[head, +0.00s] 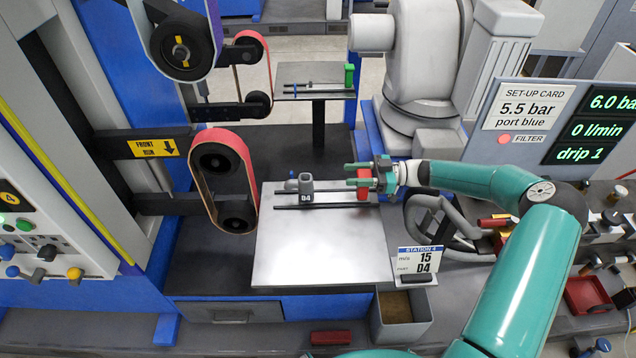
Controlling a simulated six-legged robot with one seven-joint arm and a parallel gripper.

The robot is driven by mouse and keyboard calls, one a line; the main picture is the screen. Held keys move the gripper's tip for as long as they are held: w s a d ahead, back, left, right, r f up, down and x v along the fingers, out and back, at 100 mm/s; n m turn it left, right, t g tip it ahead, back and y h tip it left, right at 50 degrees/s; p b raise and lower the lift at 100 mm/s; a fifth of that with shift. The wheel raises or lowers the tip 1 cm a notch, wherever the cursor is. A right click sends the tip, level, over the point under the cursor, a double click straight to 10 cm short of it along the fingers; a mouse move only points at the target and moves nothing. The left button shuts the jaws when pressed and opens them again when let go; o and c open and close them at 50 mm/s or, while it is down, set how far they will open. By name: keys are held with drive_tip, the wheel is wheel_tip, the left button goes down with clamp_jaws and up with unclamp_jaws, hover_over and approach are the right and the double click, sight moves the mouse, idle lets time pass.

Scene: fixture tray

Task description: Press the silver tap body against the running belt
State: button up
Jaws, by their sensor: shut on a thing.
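A grey-silver tap body (304,183), tagged D4, sits upright near the left end of a dark rail (335,198) on a bare metal plate. The sanding belt (241,146), red-sided, loops over two black wheels to its left; a gap shows between them. Whether the belt runs cannot be told from one picture. My gripper (352,175), with teal fingers pointing left, is shut on a red upright block (364,187) at the rail's right end. The fingers hide part of the block. My gripper is apart from the tap body.
A sign (156,148) reads FRONT RUN with a down arrow. A second belt (268,70) and a smaller table (318,74) stand behind. The metal plate (318,252) is clear in front. A station card (420,260) and grey bin (405,330) stand at front right.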

drive_tip(key=shift+a, duration=4.8)
drive_tip(key=shift+s, duration=0.1)
idle(0.4)
drive_tip(key=shift+d, duration=4.9)
drive_tip(key=o, duration=1.4)
drive_tip(key=shift+c, duration=0.2)
drive_tip(key=d, duration=1.2)
